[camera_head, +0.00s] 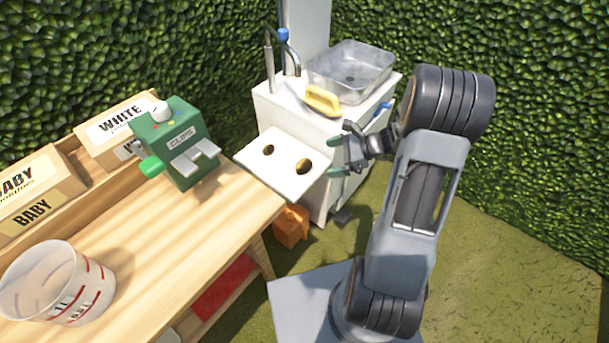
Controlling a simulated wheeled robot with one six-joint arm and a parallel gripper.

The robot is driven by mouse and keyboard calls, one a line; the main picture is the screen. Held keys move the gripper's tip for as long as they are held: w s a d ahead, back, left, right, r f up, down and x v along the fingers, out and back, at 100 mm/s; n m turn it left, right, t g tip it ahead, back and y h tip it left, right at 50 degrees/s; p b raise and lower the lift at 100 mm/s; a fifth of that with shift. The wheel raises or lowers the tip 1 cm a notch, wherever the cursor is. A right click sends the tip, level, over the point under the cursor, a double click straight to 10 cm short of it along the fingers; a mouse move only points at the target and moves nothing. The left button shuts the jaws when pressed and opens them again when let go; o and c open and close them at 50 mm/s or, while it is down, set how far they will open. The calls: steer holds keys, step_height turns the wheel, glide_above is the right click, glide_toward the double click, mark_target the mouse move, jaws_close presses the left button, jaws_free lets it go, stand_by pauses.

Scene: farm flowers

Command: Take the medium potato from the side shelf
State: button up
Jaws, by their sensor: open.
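The white side shelf (283,169) juts out at the left of the white sink cabinet. Two brown, rounded spots show on it, one left (268,150) and one larger at right (303,166). I cannot tell whether these are potatoes or holes, and no potato is clearly recognisable. My gripper (334,158) is open and empty, just right of the shelf and in front of the cabinet. Its two greenish fingers point left toward the shelf, apart from the spots as far as I can tell.
A yellow brush or sponge (322,100) lies by the metal sink (351,68). An orange box (290,226) sits below the shelf. The wooden table (180,245) at left bears a green device (176,140), labelled boxes (116,128) and a clear measuring cup (58,283). Grass at right is free.

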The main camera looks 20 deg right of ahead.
mark_target(310, 163)
steer(key=w+d+f+m+t+b, duration=0.1)
steer(key=w+d+f+m+t, duration=0.1)
steer(key=d+f+m+t, duration=0.3)
steer(key=w+a+f, duration=0.1)
steer(key=a, duration=0.1)
steer(key=w+a+f+g+b, duration=0.1)
steer(key=a, duration=0.2)
steer(key=w+a+f+n+g, duration=0.1)
steer(key=a, duration=0.1)
steer(key=shift+w+a+f, duration=0.25)
steer(key=shift+w+f, duration=0.1)
steer(key=shift+f, duration=0.05)
steer(key=shift+b+x, duration=0.55)
steer(key=shift+x, duration=2.4)
steer(key=shift+y, duration=0.3)
steer(key=c, duration=1)
steer(key=shift+r, duration=0.1)
